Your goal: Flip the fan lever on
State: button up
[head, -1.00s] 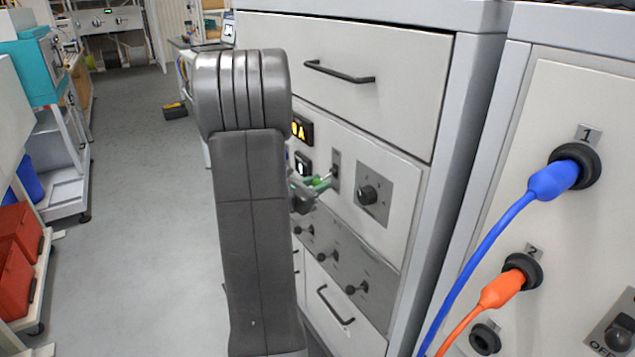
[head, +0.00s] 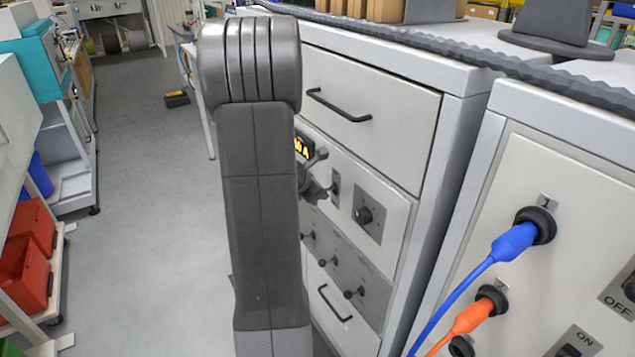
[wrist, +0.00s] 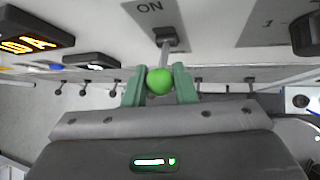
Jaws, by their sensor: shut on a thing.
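The fan lever is a short metal rod with a green ball knob (wrist: 160,82), seen in the wrist view. The rod comes out of a dark slot in a grey plate (wrist: 150,14) marked ON. My gripper (wrist: 160,88) has its green fingers on both sides of the knob and is shut on it. In the head view, my gripper (head: 317,188) is partly hidden behind my arm, beside the lever plate (head: 335,183) on the drawer cabinet's front. The knob cannot be made out there.
A black rotary knob (head: 364,215) sits right of the lever plate, and an amber display (head: 302,146) sits left. Small toggles (head: 333,261) line the panel below. Blue (head: 515,241) and orange (head: 474,315) cables plug into the right panel. The floor aisle (head: 150,220) at left is open.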

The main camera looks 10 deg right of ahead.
jog(key=shift+d+r+y+p, duration=0.1)
jog(key=shift+r+y+p, duration=0.15)
jog(key=shift+y+p, duration=0.25)
jog(key=o, duration=0.9)
jog(key=p+v, duration=0.2)
jog(key=v, duration=1.1)
jog(key=shift+a+r, duration=0.3)
jog(key=shift+a, duration=0.05)
jog(key=shift+f, duration=0.1)
jog(key=b+x, duration=0.1)
jog(key=x, duration=1.2)
jog(key=shift+d+f+b, duration=0.3)
jog(key=shift+d+b, duration=0.05)
jog(key=shift+b, duration=0.05)
